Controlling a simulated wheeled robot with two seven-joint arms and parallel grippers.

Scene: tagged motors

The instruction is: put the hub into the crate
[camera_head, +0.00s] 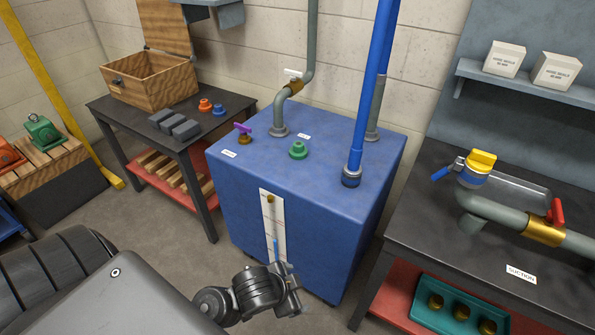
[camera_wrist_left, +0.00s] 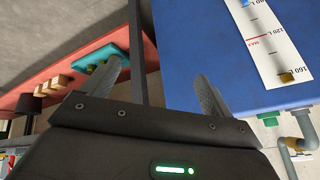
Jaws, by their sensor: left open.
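A wooden crate (camera_head: 148,88) with its lid raised stands on the dark table at the back left. Small flanged hub-like pieces show: an orange one (camera_head: 205,105) and a blue one (camera_head: 219,110) on that table, and a green one (camera_head: 298,151) on the blue tank's top. I cannot tell which is the hub. My left gripper (camera_head: 285,285) is low in front of the tank, apart from these pieces. In the left wrist view its fingers (camera_wrist_left: 155,88) are spread with nothing between them. My right gripper is not in view.
The blue tank (camera_head: 250,205) bears pipes and a purple-handled valve (camera_head: 243,130). Grey blocks (camera_head: 174,123) lie before the crate. A right bench (camera_head: 440,250) carries a pipe with valves; a teal tray (camera_head: 440,319) with brass pieces sits below. Open floor lies left of the tank.

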